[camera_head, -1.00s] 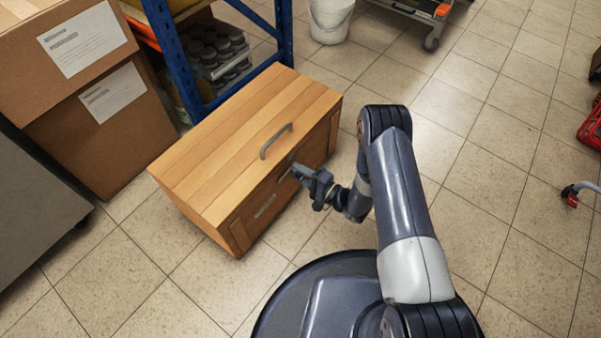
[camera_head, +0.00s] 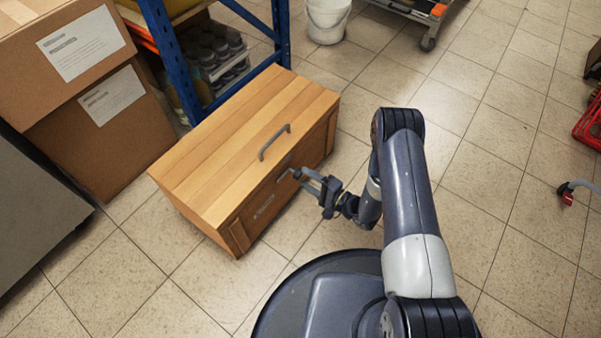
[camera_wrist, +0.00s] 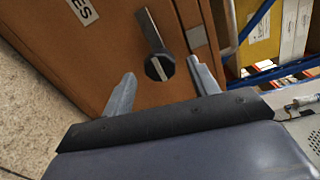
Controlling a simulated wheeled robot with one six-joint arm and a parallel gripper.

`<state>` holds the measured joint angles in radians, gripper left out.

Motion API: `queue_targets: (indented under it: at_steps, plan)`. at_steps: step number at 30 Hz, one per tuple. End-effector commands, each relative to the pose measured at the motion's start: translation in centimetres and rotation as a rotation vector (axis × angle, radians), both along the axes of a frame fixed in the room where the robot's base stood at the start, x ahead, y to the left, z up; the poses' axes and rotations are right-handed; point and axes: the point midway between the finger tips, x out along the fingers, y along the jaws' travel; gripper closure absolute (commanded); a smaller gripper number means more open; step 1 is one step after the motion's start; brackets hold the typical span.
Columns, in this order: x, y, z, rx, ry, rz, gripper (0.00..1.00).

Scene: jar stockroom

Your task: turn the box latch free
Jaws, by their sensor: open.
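The wooden box (camera_head: 190,180) stands on the floor with its lid shut and a grey handle (camera_head: 274,142) on top. In the wrist view, the latch (camera_wrist: 151,31) is a flat grey lever on a dark round hub (camera_wrist: 159,68) on the box's front. The lever points up and slightly left from the hub, clear of the pale strip (camera_wrist: 197,37) to its right. My gripper (camera_head: 302,177) is in front of the box. In the wrist view, my gripper (camera_wrist: 161,68) is open, with one finger on each side of the hub and nothing held.
A blue shelf rack (camera_head: 163,55) with jars stands behind the box. Cardboard boxes (camera_head: 95,120) are stacked to the left. A white bucket (camera_head: 327,20) and a cart (camera_head: 408,12) are at the back. The tiled floor on the right is mostly clear.

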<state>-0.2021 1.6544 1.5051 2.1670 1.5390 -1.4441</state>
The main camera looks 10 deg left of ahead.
Motion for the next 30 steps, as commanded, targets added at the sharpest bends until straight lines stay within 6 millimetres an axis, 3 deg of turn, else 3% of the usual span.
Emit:
queue_targets:
  at_steps: [6,12,26,30]
  plan:
    - [-1.6,-3.8,0.4,0.001,0.003,-0.004,0.43]
    - [-2.4,-5.7,0.4,0.000,0.001,-0.002,0.43]
    - [-2.7,-6.3,0.3,0.001,0.000,0.001,0.43]
    - [-2.9,-7.1,1.1,0.000,0.000,-0.003,0.43]
